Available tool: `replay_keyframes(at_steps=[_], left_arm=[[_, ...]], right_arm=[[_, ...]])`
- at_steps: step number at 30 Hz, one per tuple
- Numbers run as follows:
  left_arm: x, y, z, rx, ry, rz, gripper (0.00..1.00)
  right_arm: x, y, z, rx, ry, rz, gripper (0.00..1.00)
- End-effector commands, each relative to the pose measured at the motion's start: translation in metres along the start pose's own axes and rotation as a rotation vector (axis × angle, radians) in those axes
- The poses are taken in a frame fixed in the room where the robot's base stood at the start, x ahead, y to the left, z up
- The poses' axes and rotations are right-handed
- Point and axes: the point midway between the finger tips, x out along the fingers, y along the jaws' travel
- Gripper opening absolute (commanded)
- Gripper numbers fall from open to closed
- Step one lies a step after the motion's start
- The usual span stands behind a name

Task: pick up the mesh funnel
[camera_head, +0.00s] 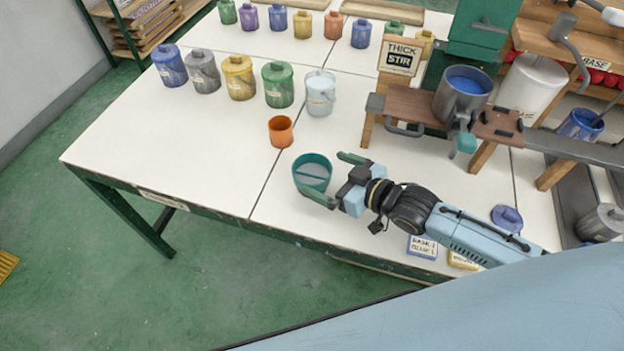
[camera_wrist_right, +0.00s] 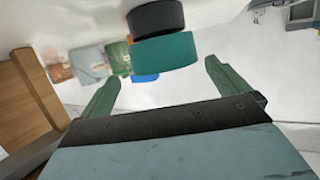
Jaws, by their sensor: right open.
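The mesh funnel (camera_head: 312,175) is a teal round cup with a pale grey inside, standing upright on the white table near its front edge. My right gripper (camera_head: 334,178) comes in from the right, low and open, with one finger towards the funnel's far side and one at its near side. In the right wrist view, the teal funnel (camera_wrist_right: 166,53) with a dark band lies ahead, between and just beyond the open fingers (camera_wrist_right: 160,78). Contact cannot be told. My left gripper is not in view.
An orange cup (camera_head: 281,131) stands just behind the funnel. A pale bucket (camera_head: 320,93) and several coloured paint cans (camera_head: 239,77) line up farther back. A wooden stand (camera_head: 412,102) holding a pot of blue paint (camera_head: 464,92) is behind my right arm.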

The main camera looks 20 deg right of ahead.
Motion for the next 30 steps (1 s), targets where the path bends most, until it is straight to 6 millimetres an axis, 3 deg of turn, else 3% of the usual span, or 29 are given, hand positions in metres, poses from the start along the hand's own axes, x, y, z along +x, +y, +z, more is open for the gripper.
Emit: replay_keyframes(at_steps=[10,15,24,30], left_arm=[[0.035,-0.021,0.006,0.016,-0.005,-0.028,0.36],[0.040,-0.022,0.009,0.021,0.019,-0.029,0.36],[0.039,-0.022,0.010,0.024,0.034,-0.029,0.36],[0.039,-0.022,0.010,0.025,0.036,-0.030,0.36]], right_arm=[[0.038,-0.006,0.001,0.000,0.004,0.000,1.00],[0.050,-0.006,0.000,-0.001,0.001,0.000,1.00],[0.052,-0.006,0.001,0.000,0.001,0.000,1.00],[0.052,-0.006,0.002,0.000,0.000,0.000,0.74]])
